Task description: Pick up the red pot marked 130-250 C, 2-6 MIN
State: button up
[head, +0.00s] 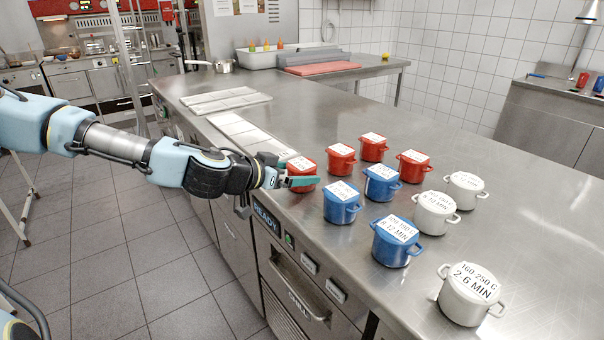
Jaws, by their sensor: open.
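Several red pots with white labelled lids stand on the steel counter. One red pot (301,166) is nearest my arm, at the left. A second red pot (341,162) and a third red pot (373,151) stand behind it to the right. Another red pot (412,168) is further right. The print on the red pots' lids is too small to read, so I cannot tell which one is marked 130-250 C, 2-6 MIN. My gripper (303,182) is open, right by the nearest red pot and partly in front of it. I cannot tell if it touches.
Blue pots (342,211) and white pots (436,222) stand close in front and to the right on the steel counter (300,245). The front white pot (468,306) reads 2-6 MIN. Flat pans (243,133) lie behind my gripper. The counter's back right is clear.

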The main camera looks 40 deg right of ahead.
jog(key=shift+p+x, duration=1)
jog(key=shift+x, duration=1.6)
jog(key=shift+a+f, duration=0.1)
jog(key=shift+f, duration=0.1)
jog(key=shift+c, duration=0.4)
jog(key=c, duration=1.3)
